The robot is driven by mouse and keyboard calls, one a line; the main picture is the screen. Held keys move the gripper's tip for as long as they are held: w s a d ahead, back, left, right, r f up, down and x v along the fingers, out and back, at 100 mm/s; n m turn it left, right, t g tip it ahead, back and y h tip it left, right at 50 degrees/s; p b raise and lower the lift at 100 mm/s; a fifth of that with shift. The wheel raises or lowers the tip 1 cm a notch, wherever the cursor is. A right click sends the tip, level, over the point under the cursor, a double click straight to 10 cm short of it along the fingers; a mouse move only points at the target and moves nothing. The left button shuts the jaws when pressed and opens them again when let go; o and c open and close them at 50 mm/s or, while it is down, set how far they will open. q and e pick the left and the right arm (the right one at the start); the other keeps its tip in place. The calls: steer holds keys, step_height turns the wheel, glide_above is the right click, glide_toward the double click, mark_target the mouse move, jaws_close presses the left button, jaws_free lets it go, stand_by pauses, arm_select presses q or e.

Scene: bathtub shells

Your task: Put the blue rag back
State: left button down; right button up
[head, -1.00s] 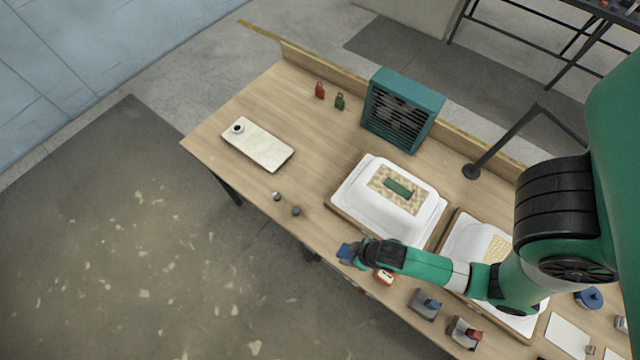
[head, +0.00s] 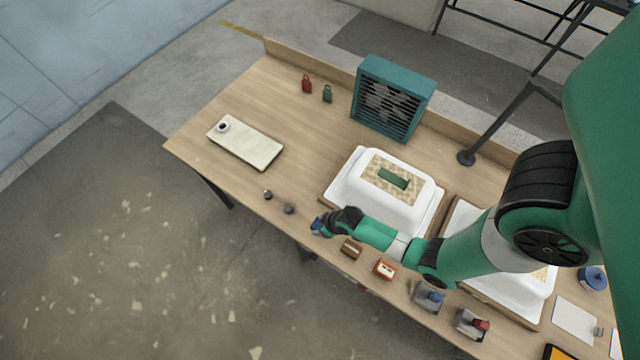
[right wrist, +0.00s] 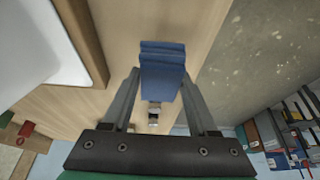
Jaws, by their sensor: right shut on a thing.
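The blue rag (right wrist: 162,72) is a folded blue block between the fingers of my right gripper (right wrist: 160,95) in the right wrist view. In the head view the rag (head: 318,226) shows as a small blue patch at the tip of my right gripper (head: 326,222), by the table's front edge. The gripper is shut on it. How far it is above the table is hard to tell. My left gripper is not in view.
A white tub shell (head: 352,187) with a green block on its patterned patch stands behind my right arm. Two small round pieces (head: 288,208) lie left of the gripper. A brown block (head: 350,249) and a red-white device (head: 384,268) lie near the front edge. A pale board (head: 255,148) lies on the clear left side.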

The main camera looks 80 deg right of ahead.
steer(key=x, duration=0.1)
steer(key=b+x, duration=0.1)
steer(key=x, duration=0.1)
steer(key=shift+s+f+b, duration=0.25)
steer(key=shift+f+b, duration=0.05)
steer(key=shift+f, duration=0.25)
steer(key=shift+f, duration=0.2)
steer(key=o, duration=1.3)
steer(key=shift+r, duration=0.1)
steer(key=shift+r, duration=0.2)
steer(key=p+v, duration=0.6)
steer(key=v, duration=0.6)
steer(key=shift+p, duration=0.35)
